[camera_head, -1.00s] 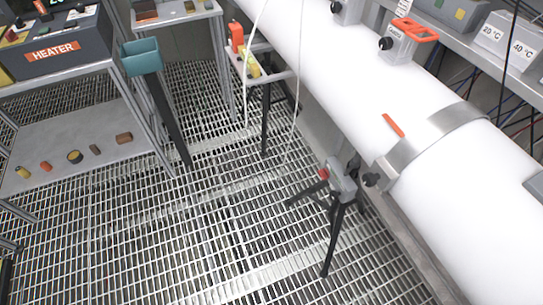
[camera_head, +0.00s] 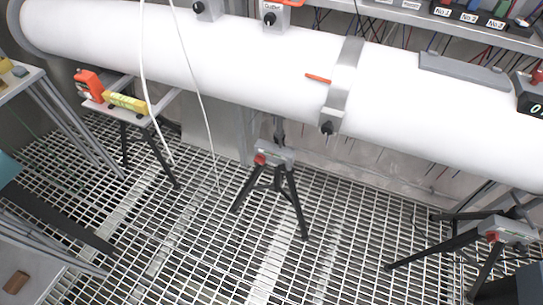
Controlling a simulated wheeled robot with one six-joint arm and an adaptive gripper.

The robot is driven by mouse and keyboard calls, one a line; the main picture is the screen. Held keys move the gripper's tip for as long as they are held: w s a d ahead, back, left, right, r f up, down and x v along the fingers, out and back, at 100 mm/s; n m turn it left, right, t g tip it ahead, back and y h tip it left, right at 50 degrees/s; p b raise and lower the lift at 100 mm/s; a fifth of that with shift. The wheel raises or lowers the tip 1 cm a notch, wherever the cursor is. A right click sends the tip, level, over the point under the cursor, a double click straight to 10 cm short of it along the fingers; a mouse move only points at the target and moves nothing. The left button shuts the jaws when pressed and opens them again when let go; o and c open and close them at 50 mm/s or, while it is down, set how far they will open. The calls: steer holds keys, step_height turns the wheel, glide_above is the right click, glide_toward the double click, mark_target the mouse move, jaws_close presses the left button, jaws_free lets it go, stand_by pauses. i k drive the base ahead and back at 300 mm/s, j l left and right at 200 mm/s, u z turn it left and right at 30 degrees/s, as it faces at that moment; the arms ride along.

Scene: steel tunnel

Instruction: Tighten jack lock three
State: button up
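A tripod jack (camera_head: 276,152) with a grey head, black legs and a red knob (camera_head: 260,159) stands on the grating under the white pipe, in the middle of the head view. A second jack (camera_head: 512,230) with a red knob (camera_head: 492,237) stands at the lower right, partly cut off by the picture edge. I cannot read a number on either jack, so I cannot tell which is three. I cannot tell how tight their locks are. My gripper is not in view.
The white pipe (camera_head: 240,62) crosses the view, with a metal band (camera_head: 343,80) around it. A small stand (camera_head: 170,104) on the left holds orange and yellow tools. White cables hang in front. The grating floor (camera_head: 200,225) between the stand and the jacks is mostly clear.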

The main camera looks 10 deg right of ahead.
mark_target(260, 160)
steer(key=i+j+u, duration=0.25)
steer(key=i, duration=0.25)
steer(key=i+l+u, duration=0.1)
steer(key=i+u, duration=0.15)
steer(key=i, duration=0.25)
